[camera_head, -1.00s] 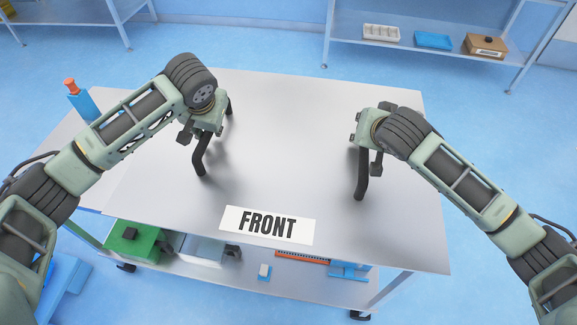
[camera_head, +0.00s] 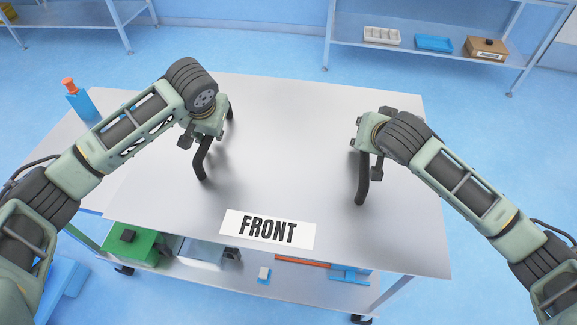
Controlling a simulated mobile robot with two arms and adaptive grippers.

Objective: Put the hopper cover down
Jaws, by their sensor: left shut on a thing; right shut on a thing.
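The hopper cover (camera_head: 285,150) is a large flat grey metal sheet with a white "FRONT" label (camera_head: 268,229) near its front edge. It has a dark bar handle on its left side (camera_head: 202,160) and another on its right side (camera_head: 362,183). My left gripper (camera_head: 207,130) is shut on the left handle. My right gripper (camera_head: 368,150) is shut on the right handle. The cover looks roughly level above the lower shelf. Whether it touches a surface beneath is hidden by the sheet itself.
A blue bottle with an orange cap (camera_head: 80,102) stands on a grey surface at the left. Below the cover's front edge, a lower shelf (camera_head: 300,288) holds a green box (camera_head: 130,245) and other items. A rack with small trays (camera_head: 433,43) stands at the back right.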

